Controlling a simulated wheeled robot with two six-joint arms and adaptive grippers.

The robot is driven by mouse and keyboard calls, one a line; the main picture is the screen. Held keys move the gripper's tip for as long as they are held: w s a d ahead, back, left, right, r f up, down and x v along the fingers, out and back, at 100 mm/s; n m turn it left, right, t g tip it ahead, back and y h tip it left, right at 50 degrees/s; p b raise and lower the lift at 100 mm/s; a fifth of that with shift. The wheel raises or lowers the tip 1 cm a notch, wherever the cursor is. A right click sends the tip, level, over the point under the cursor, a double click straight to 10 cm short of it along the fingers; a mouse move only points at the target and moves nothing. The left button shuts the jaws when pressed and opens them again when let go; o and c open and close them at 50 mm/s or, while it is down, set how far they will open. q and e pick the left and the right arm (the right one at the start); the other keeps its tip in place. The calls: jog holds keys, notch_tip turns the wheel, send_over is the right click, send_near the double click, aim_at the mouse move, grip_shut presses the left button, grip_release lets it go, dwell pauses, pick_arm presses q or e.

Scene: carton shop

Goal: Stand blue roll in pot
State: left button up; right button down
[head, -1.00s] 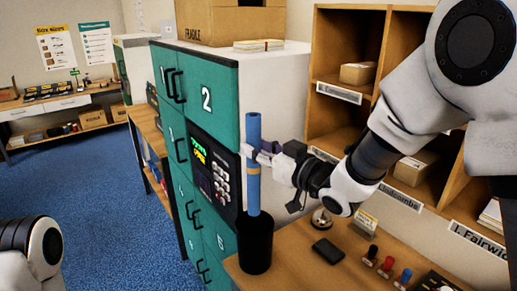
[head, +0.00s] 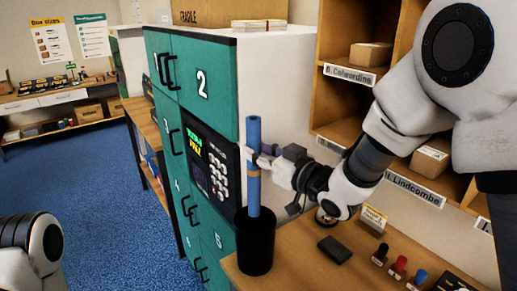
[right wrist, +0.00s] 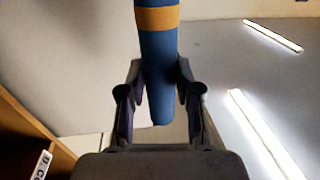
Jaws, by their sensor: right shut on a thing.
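The blue roll (head: 253,190) is a long, slim tube with an orange band, and it stands close to upright. My right gripper (head: 262,160) is shut on it around its middle. In the right wrist view the roll (right wrist: 158,70) lies between the two fingers (right wrist: 160,97). The black pot (head: 256,248) stands on the wooden counter, directly below the roll. The roll's lower end is at the pot's mouth and looks just inside the rim; its depth is hidden. My left gripper is outside the view; only part of my left arm shows at lower left.
Green numbered lockers (head: 205,130) with a keypad panel (head: 208,165) stand close behind and left of the pot. On the wooden counter (head: 290,265) right of it are a dark pad (head: 335,250) and several stamps. Shelves with cartons (head: 430,160) rise behind my right arm.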

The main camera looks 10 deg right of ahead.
aim_at(259, 192)
notch_tip(259, 192, down, 5)
jog(key=b, duration=0.3)
jog(key=shift+w+r, duration=0.1)
jog(key=shift+r, duration=0.1)
jog(key=shift+s+f+b, duration=0.2)
jog(key=shift+f+b, duration=0.35)
jog(key=shift+s+f+b, duration=0.15)
jog(key=shift+f+b, duration=0.35)
jog(key=shift+b, duration=0.05)
jog(key=shift+w+f+b, duration=0.15)
jog(key=shift+f+b, duration=1.65)
jog(key=shift+f, duration=0.45)
jog(key=c, duration=0.7)
grip_release()
